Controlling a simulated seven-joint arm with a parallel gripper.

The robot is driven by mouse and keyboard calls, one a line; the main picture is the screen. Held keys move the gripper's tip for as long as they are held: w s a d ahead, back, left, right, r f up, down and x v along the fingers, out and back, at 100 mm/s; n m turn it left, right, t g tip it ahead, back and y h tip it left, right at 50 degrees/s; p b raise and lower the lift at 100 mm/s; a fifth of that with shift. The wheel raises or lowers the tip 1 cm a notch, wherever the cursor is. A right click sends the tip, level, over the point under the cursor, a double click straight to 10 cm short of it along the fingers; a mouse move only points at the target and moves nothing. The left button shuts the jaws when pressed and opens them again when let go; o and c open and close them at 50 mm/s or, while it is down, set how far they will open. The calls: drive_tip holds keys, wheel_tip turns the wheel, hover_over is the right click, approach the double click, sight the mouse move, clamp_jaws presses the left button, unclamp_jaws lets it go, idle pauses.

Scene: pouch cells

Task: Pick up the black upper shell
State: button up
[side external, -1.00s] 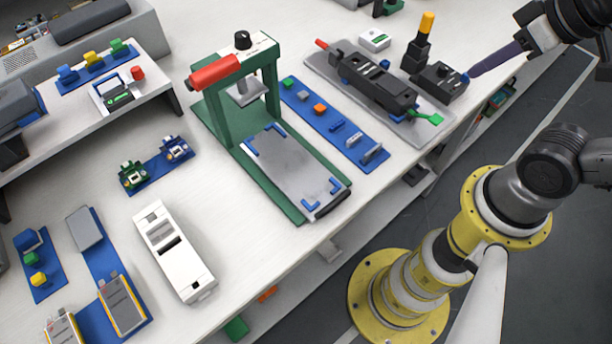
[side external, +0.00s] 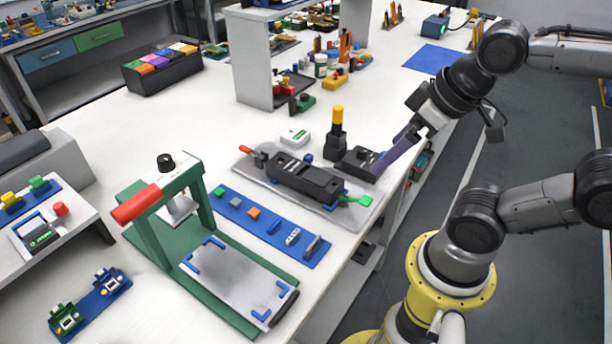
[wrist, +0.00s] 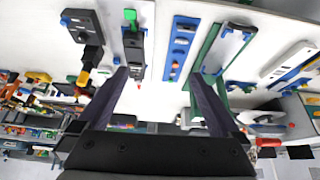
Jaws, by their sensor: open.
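A long black shell (side external: 305,178), which I take to be the black upper shell, lies on a grey plate (side external: 252,165) between a red-tipped end and a green tab. It also shows in the wrist view (wrist: 133,45), left of centre. My gripper (side external: 385,168) has long purple fingers and is to the right of the shell, beside a black box with knobs. In the wrist view my gripper (wrist: 158,75) is open with its fingers wide apart and nothing between them. Finger height above the table is hard to tell.
The black box (side external: 358,160) and a dark post (side external: 337,130) with a yellow top stand close to the fingers. A blue mat (side external: 262,222) with small parts and a green press (side external: 150,215) with a red handle lie left.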

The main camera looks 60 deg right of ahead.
drive_tip(key=w+r, duration=0.3)
drive_tip(key=w, duration=0.1)
drive_tip(key=g, duration=0.6)
hover_over(317, 176)
drive_tip(key=f, duration=2)
drive_tip(key=shift+w+a, duration=0.1)
drive_tip(key=shift+w, duration=0.2)
drive_tip(key=f, duration=0.4)
drive_tip(key=shift+s+d, duration=0.2)
drive_tip(key=shift+s, duration=0.15)
drive_tip(key=shift+f, duration=0.6)
drive_tip(key=shift+c, duration=0.3)
